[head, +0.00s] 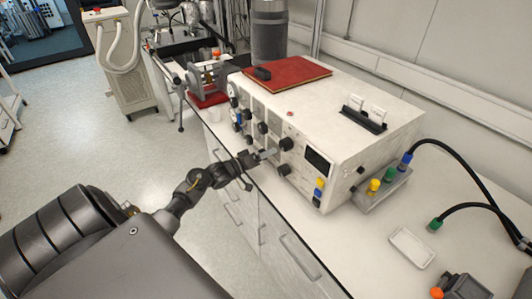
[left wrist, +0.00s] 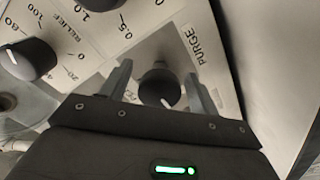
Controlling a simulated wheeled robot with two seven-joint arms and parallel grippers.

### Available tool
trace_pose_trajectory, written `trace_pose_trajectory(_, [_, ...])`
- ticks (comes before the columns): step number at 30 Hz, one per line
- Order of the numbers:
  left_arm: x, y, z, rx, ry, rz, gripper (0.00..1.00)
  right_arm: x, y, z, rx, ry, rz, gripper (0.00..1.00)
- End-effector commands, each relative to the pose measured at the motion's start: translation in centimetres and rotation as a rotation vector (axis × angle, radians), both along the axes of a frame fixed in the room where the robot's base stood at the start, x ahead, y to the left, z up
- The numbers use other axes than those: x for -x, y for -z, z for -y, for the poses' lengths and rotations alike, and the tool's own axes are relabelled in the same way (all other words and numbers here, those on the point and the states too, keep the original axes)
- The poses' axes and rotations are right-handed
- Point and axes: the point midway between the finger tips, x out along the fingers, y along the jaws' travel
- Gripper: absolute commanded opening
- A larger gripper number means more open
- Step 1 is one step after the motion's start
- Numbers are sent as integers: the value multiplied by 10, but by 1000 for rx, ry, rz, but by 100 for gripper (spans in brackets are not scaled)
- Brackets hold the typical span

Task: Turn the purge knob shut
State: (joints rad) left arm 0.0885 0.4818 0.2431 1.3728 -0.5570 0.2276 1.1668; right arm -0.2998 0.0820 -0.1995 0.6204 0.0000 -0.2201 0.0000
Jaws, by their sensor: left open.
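The purge knob (left wrist: 159,86) is a round black knob with a white pointer mark on the near edge of its face, on the light front panel beside the printed word PURGE. My left gripper (left wrist: 160,78) is open, with one grey finger on either side of the knob; I cannot tell whether they touch it. In the head view my left gripper (head: 268,154) is at the front panel of the white reactor box (head: 345,110), near several black knobs. Which of these is the purge knob is unclear there. My right gripper is not in view.
A black relief knob (left wrist: 28,58) sits left of the gripper. The box stands on a white bench with drawers (head: 300,255). A red book (head: 287,76) lies on top. Coloured connectors (head: 388,176) with black hoses are at the right.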

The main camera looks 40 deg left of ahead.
Motion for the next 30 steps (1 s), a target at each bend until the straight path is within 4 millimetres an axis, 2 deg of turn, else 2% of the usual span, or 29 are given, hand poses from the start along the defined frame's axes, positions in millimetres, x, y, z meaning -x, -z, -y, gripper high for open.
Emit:
trace_pose_trajectory(10, [-4, 0, 1, 0, 0, 0, 61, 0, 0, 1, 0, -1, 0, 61])
trace_pose_trajectory(20, [-4, 0, 1, 0, 0, 0, 18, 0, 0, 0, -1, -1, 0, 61])
trace_pose_trajectory(30, [-4, 1, 1, -48, 0, 14, 17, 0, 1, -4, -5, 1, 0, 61])
